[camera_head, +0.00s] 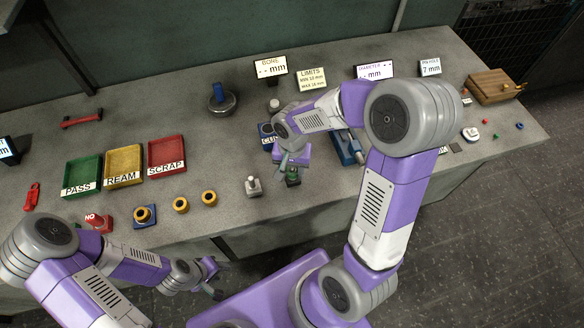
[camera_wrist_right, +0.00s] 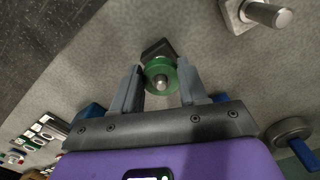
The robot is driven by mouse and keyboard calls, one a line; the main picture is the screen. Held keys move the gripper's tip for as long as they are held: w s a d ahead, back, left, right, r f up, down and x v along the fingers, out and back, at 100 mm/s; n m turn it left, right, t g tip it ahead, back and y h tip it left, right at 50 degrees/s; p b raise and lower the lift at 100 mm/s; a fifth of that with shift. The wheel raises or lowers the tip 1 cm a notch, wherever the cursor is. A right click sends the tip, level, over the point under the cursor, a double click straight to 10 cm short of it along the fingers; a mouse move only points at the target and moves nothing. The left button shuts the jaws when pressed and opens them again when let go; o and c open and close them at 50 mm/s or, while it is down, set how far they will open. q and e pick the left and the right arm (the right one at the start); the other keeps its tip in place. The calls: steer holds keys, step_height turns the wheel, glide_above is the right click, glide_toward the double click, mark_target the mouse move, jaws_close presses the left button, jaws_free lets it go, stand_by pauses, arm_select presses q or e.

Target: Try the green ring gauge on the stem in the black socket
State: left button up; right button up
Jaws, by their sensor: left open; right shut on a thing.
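The green ring gauge (camera_wrist_right: 161,76) is between the fingers of my right gripper (camera_wrist_right: 160,84) in the right wrist view. My right gripper is shut on it. A metal stem end (camera_wrist_right: 160,83) shows in the middle of the ring, and the black socket (camera_wrist_right: 157,48) is just behind. I cannot tell how far down the stem the ring sits. In the head view the green ring (camera_head: 292,175) shows below my right wrist, which hides part of it. My left gripper (camera_head: 214,276) is open and empty at the bench's front edge.
A pale block with a stem (camera_head: 253,186) stands left of the ring. Green (camera_head: 84,177), yellow (camera_head: 123,165) and red (camera_head: 167,155) trays are at the left, with several yellow ring parts (camera_head: 180,205) in front. A round base with a blue handle (camera_head: 220,98) stands behind.

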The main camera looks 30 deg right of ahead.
mark_target(292, 173)
steer(key=shift+f+b, duration=0.8)
steer(key=shift+f, duration=0.15)
steer(key=shift+r, duration=0.15)
stand_by(1.1)
steer(key=shift+r+p, duration=3.3)
steer(key=shift+r, duration=0.8)
steer(key=shift+f, duration=0.1)
